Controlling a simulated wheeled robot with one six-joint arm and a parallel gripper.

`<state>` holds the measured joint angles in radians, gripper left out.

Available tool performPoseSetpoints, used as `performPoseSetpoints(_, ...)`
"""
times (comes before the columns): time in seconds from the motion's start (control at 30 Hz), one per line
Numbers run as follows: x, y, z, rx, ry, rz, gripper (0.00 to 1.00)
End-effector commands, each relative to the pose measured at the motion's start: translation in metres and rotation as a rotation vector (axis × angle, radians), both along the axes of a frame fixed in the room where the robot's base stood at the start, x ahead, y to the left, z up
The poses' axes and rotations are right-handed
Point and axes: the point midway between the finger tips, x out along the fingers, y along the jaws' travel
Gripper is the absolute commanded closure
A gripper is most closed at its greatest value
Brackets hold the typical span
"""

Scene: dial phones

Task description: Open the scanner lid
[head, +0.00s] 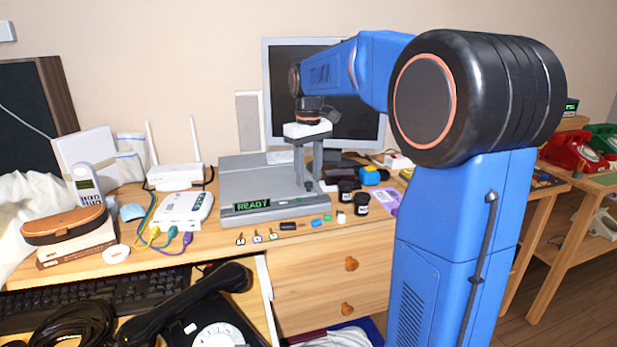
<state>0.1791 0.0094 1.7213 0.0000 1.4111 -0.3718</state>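The scanner (240,183) is a flat grey box on the wooden desk, with its lid lying down flat. Its front display (252,204) glows green and reads READY. My gripper (309,184) reaches down from the blue arm over the right part of the scanner, near its front right corner. Its two grey fingers stand apart with a gap between them, and I see nothing held. Whether the fingertips touch the lid I cannot tell. The gripper and its fingers hide a part of the scanner's right side.
A monitor (280,75) stands behind the scanner. A white router (174,177) and a white box with cables (183,208) are to its left. Small keys and drives lie in front. Black jars (361,204) stand at the right. A black dial phone (205,310) is nearer.

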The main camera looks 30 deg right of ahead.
Motion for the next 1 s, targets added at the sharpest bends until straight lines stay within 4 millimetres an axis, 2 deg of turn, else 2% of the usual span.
performPoseSetpoints(0.17, -0.0002, 0.0001, -0.0099, 0.0, 0.0, 0.0, 0.61)
performPoseSetpoints(0.43, -0.0001, 0.0, -0.0112, 0.0, 0.0, 0.0, 0.61)
performPoseSetpoints(0.47, -0.0001, 0.0, -0.0111, 0.0, 0.0, 0.0, 0.64)
performPoseSetpoints(0.6, -0.0001, 0.0001, -0.011, 0.0, 0.0, 0.0, 0.97)
performPoseSetpoints(0.63, -0.0001, 0.0, -0.011, 0.0, 0.0, 0.0, 1.0)
performPoseSetpoints(0.87, 0.0005, -0.0001, -0.0091, 0.0, -0.001, 0.0, 1.0)
performPoseSetpoints(1.0, 0.0031, -0.0006, -0.0017, 0.0, -0.003, 0.0, 1.0)
